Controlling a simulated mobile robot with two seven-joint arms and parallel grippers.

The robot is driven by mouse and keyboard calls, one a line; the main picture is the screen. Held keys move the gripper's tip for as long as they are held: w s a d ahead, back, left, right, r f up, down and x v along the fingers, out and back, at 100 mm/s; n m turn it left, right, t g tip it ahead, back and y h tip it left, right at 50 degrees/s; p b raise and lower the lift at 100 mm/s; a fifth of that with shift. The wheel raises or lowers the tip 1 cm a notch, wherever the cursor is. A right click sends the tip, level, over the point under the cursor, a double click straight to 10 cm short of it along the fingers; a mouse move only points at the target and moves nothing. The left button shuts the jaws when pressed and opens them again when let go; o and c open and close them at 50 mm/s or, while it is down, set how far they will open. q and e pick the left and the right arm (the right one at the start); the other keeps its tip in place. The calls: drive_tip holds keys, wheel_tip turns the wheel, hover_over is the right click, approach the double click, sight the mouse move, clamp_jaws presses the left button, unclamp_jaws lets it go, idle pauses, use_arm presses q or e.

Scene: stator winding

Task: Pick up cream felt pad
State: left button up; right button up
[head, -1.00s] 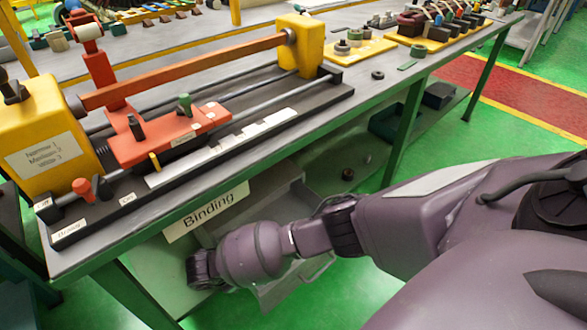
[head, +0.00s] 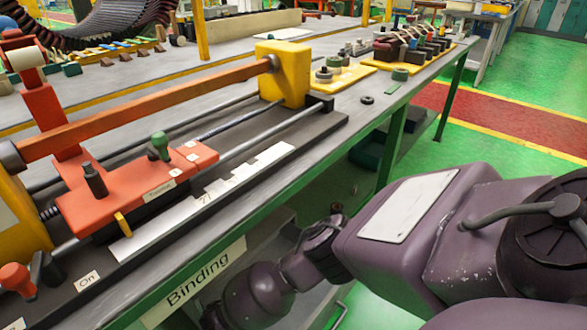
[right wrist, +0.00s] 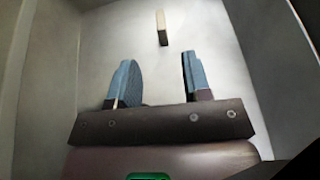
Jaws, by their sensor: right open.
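The cream felt pad (right wrist: 162,27) shows in the right wrist view as a small pale upright block near the top, on the light grey floor of a bin or drawer. My right gripper (right wrist: 158,78) is open, with its two blue-padded fingers apart and nothing between them. The pad lies beyond the fingertips, roughly in line with the gap and not touching either finger. In the head view my right arm reaches down beside the bench, and its gripper is hidden below the picture's edge. My left gripper is not in view.
Grey walls (right wrist: 54,65) enclose the right gripper at the sides. In the head view the bench edge with the "Binding" label (head: 205,280) is close to my right arm.

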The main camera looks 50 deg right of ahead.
drive_tip(key=x, duration=0.4)
drive_tip(key=shift+f+b, duration=0.1)
drive_tip(key=shift+b, duration=0.3)
drive_tip(key=b+x, duration=0.1)
drive_tip(key=x, duration=0.3)
drive_tip(key=shift+s+d+f, duration=0.15)
drive_tip(key=shift+d+f, duration=0.1)
drive_tip(key=shift+f, duration=0.05)
drive_tip(key=shift+d, duration=0.45)
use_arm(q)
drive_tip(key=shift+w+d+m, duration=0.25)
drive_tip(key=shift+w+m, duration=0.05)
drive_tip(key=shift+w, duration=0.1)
use_arm(e)
drive_tip(key=shift+c, duration=0.3)
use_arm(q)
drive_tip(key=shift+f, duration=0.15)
use_arm(e)
clamp_jaws()
